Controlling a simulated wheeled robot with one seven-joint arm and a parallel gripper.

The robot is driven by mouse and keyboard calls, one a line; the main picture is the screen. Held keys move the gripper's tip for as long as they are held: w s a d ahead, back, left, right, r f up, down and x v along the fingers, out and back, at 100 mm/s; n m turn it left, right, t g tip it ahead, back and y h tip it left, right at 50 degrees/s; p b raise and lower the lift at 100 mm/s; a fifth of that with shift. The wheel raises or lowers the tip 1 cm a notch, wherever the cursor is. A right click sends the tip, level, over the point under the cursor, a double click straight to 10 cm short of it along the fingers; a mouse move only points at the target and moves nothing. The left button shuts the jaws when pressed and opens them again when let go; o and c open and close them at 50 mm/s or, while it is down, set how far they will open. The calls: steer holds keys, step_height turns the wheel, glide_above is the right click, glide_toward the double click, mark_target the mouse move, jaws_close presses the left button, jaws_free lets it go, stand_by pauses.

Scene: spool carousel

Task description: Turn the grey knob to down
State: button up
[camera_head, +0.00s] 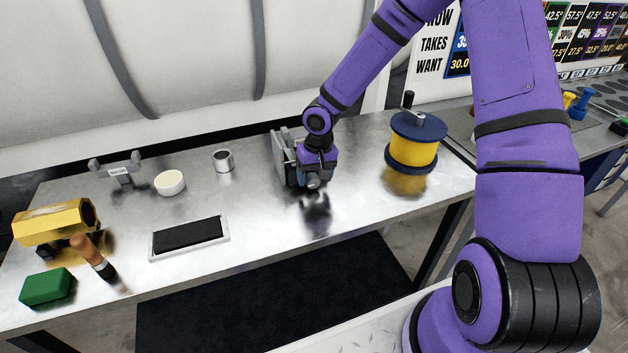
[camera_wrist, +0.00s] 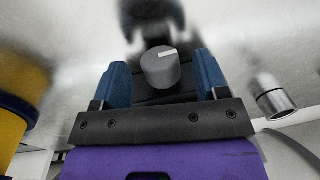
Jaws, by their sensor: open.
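The grey knob (camera_wrist: 160,68) is round, with a white pointer mark on its face. In the wrist view the mark runs from near the middle towards the upper right. My gripper (camera_wrist: 161,78) is open, with one blue finger on each side of the knob and a visible gap on both sides. In the head view my gripper (camera_head: 314,176) is low over the bench in front of a grey box-like fixture (camera_head: 282,158). My gripper hides much of the fixture's front there, and I cannot make out the knob's pointer from that side.
A yellow spool with dark blue flanges (camera_head: 414,150) stands right of my gripper. A metal cup (camera_head: 223,161) and a white bowl (camera_head: 170,183) stand to the left. A black-topped tray (camera_head: 190,236) lies at the front left. The bench (camera_head: 265,222) is clear in front of my gripper.

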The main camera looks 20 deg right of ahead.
steer(key=shift+a+f, duration=0.1)
steer(key=shift+f, duration=0.8)
steer(key=c, duration=0.9)
steer(key=shift+s+a+f+h, duration=0.1)
steer(key=shift+s+a+h, duration=0.05)
steer(key=shift+h, duration=1.05)
steer(key=shift+h, duration=1.2)
